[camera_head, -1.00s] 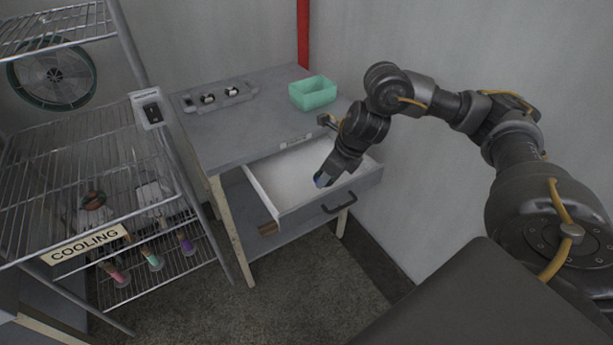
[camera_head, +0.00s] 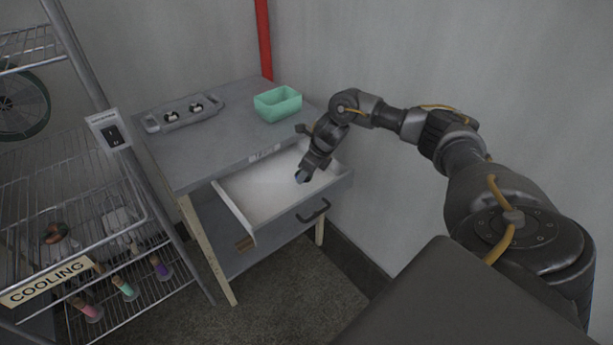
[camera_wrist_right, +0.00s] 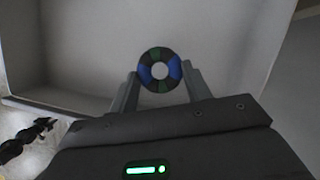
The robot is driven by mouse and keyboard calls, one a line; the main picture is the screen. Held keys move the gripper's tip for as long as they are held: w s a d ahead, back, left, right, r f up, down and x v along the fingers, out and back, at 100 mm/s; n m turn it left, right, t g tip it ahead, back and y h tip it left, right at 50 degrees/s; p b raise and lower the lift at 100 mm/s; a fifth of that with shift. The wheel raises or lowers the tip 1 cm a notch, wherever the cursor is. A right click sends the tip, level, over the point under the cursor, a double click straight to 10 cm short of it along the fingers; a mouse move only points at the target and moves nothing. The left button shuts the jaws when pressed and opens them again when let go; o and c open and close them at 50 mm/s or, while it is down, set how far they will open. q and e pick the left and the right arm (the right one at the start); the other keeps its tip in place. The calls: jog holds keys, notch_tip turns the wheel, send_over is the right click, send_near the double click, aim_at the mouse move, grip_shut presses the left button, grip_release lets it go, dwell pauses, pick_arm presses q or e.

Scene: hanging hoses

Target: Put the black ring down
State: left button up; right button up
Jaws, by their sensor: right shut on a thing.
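The black ring (camera_wrist_right: 160,55), with blue and green patches around its rim, is between the fingers of my right gripper (camera_wrist_right: 160,71) in the right wrist view. The gripper is shut on it. In the head view the right gripper (camera_head: 302,177) points down over the pulled-out drawer (camera_head: 262,190) of the grey workbench; only a small bluish bit shows at its tip. The drawer's pale floor looks bare where visible. I cannot tell how high the ring is above it. My left gripper is not in view.
On the bench (camera_head: 210,145) stand a green bin (camera_head: 278,104) and a grey tray (camera_head: 184,114) with small black-and-white parts. A wire rack (camera_head: 70,185) marked COOLING is at the left, with several coloured-ended hoses on it. A grey wall is behind and right of the drawer.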

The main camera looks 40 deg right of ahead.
aim_at(307, 187)
jog(key=shift+w+d+f, duration=0.25)
jog(key=shift+w+f, duration=0.05)
jog(key=shift+f, duration=0.15)
jog(key=shift+w+d+f, duration=0.1)
jog(key=shift+d+f, duration=0.05)
jog(key=shift+f, duration=0.15)
notch_tip(307, 187, down, 2)
jog(key=shift+f+p, duration=0.15)
jog(key=shift+p, duration=0.35)
jog(key=shift+f, duration=0.35)
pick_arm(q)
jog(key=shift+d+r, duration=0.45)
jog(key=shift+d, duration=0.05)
pick_arm(e)
jog(key=shift+f, duration=0.1)
jog(key=o, duration=1)
jog(key=shift+c, duration=0.2)
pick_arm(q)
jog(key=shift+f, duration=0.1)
